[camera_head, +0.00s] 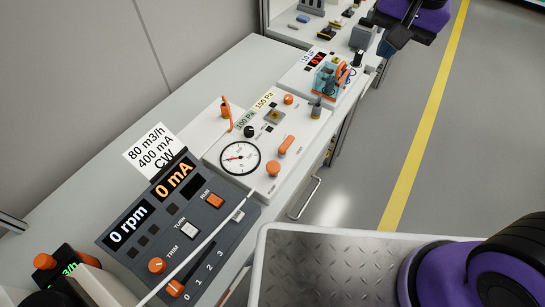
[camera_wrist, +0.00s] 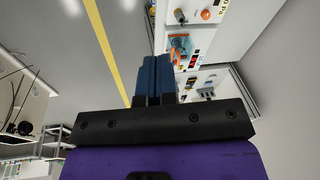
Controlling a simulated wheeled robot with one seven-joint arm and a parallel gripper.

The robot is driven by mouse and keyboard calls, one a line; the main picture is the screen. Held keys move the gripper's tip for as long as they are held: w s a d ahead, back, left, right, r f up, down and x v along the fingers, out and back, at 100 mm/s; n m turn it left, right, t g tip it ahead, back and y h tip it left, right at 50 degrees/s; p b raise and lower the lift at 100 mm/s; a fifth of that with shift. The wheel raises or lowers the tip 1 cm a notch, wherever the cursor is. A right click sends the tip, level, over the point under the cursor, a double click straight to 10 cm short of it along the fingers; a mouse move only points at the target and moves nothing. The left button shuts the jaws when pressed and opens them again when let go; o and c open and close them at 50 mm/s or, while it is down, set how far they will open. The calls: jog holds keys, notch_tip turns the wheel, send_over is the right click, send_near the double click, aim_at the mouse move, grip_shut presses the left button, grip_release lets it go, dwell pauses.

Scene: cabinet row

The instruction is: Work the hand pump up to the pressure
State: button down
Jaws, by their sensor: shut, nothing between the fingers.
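A white panel (camera_head: 222,140) on the bench carries a round dial gauge (camera_head: 239,158), whose needle points to the left. Cards above it read 150 Pa and what looks like 100 Pa. The panel has an upright orange lever (camera_head: 227,112), an orange handle (camera_head: 286,145), orange knobs and a black knob (camera_head: 249,131). I cannot tell which part is the hand pump. My gripper, with blue fingers (camera_wrist: 158,75) in the wrist view, is shut and empty. In the head view its dark end is at the top right, apart from the gauge panel.
A grey console (camera_head: 180,225) reading 0 rpm and 0 mA stands nearer on the bench. Farther along is a panel with a blue and orange device (camera_head: 328,75). A metal-plated surface (camera_head: 350,270) lies at the front. The floor (camera_head: 370,130) to the right is clear.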

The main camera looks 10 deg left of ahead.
jog(key=a+f+m+g, duration=0.1)
jog(key=a+f, duration=0.8)
jog(key=a, duration=0.1)
jog(key=m+g+h, duration=0.1)
jog(key=m, duration=0.1)
send_over(273, 166)
notch_tip(273, 166, down, 11)
jog(key=shift+f, duration=0.15)
jog(key=shift+a, duration=0.1)
notch_tip(273, 166, down, 14)
jog(key=shift+f, duration=1.2)
